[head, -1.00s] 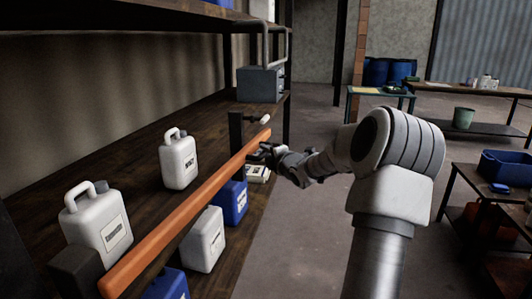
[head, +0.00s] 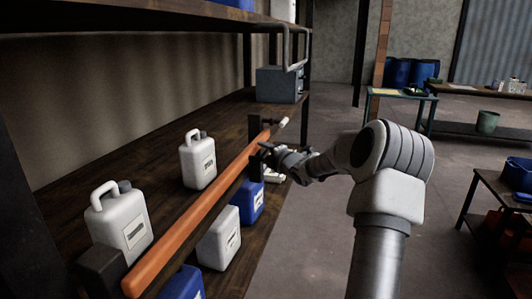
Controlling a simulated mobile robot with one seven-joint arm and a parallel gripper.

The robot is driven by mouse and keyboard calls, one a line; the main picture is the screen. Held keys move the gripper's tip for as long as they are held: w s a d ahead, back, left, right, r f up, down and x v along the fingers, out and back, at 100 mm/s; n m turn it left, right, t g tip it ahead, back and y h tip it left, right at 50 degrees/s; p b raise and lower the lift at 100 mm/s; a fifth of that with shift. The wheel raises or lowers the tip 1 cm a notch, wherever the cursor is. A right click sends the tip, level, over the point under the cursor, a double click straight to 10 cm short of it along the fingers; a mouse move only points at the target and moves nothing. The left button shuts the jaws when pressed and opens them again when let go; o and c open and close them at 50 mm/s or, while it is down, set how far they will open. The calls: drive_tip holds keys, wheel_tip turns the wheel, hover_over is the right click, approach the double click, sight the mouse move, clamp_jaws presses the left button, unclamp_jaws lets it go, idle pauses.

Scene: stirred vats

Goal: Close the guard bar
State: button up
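The orange guard bar (head: 200,214) runs along the front of the shelf, from a dark block (head: 101,268) at the near left to a dark upright post (head: 255,132) at the far end. Its far end lies close to that post; whether it touches is unclear. A pale-tipped handle (head: 284,123) sticks out beside the post. My gripper (head: 261,153) is at the outer side of the bar near its far end, touching it or very close. Its fingers are small and dark, so whether they are open or shut is unclear.
White jugs (head: 198,162) stand on the shelf (head: 170,140) behind the bar. Blue (head: 251,200) and white (head: 219,238) jugs stand in front of or below it. A grey box (head: 280,84) is farther back. The floor (head: 300,240) right of the shelf is clear; tables stand beyond.

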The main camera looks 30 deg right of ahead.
drive_tip(key=shift+r, duration=0.1)
idle(0.4)
drive_tip(key=shift+s, duration=0.6)
drive_tip(key=s+a+r+p, duration=0.1)
drive_tip(key=s+r+p, duration=0.1)
drive_tip(key=s, duration=1.4)
drive_tip(key=shift+a+r+p, duration=0.15)
drive_tip(key=shift+p, duration=0.2)
